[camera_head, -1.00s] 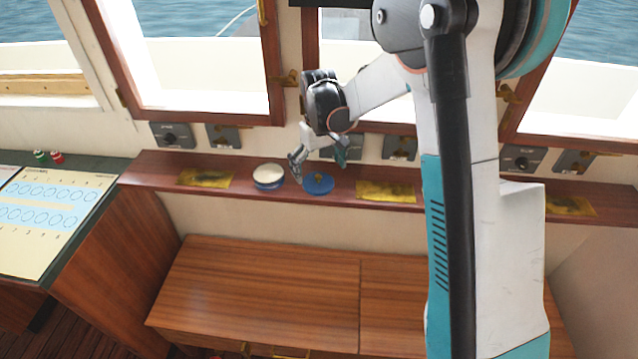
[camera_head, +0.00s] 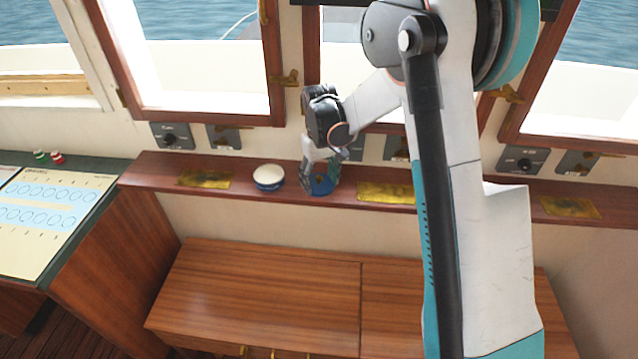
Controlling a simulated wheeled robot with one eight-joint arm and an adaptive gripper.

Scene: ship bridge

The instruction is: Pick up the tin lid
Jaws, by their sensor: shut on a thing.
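The tin lid (camera_head: 322,185) is a flat blue disc on the narrow wooden shelf (camera_head: 228,199) under the windows. My gripper (camera_head: 321,188) is down at the lid with its fingers shut on it. The fingers hide most of the lid, and its knob is not visible now. The lid appears to be at shelf level; I cannot tell whether it still touches the wood. An open round tin (camera_head: 268,177), blue with a pale inside, stands just left of my gripper, apart from it.
Brass plates (camera_head: 205,179) lie on the shelf to the left and right (camera_head: 385,192). Switch boxes (camera_head: 172,136) line the wall behind. A wooden cabinet (camera_head: 265,290) stands below, and a chart desk (camera_head: 75,215) is at left.

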